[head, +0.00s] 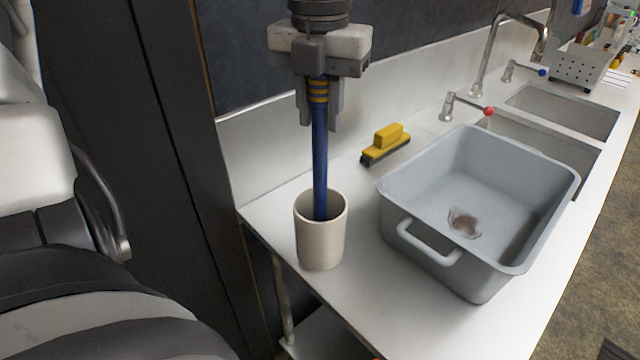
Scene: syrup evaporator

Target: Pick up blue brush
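The blue brush (320,160) stands nearly upright, its lower end hidden inside a cream cup (321,240) on the white counter. Its handle has yellow bands near the top. My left gripper (320,118) points down from above, with one finger on each side of the upper handle. The fingers appear closed against the handle, with no clear gap. My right gripper is not in view.
A grey tub (428,262) with a brown stain inside stands right of the cup. A yellow brush (388,141) lies behind it on the counter (375,315). Sinks, taps and a white perforated basket (580,70) are farther back. A dark wall stands behind.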

